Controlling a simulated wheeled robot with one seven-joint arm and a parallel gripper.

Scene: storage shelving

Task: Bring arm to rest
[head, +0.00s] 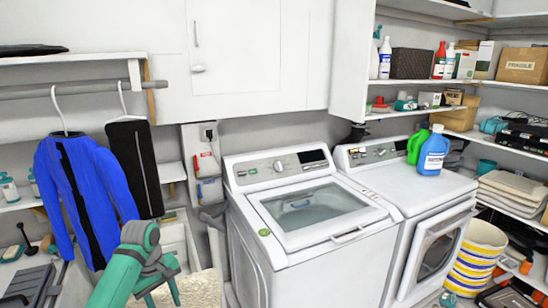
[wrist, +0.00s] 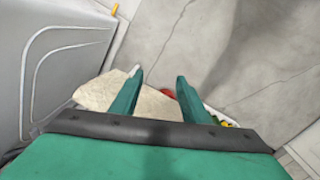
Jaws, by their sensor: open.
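My gripper (head: 162,287) shows at the bottom left of the head view, at the end of my green arm, in front of the hanging clothes and left of the top-loading washer. In the wrist view my gripper (wrist: 158,86) has its two green fingers apart with nothing between them. It points down toward the grey floor (wrist: 215,50). A beige cloth or mat (wrist: 90,93) lies below the fingers. Part of a white container (wrist: 222,118) with small colourful things shows behind the right finger. My arm is partly cut off by the frame edge.
The washer (head: 250,243) stands right of my gripper, with a front-loading machine (head: 440,250) beyond it. A blue jacket (head: 60,190) and black trousers (head: 140,170) hang at the left. A striped basket (head: 470,255) stands at the right. Clear floor shows in the wrist view.

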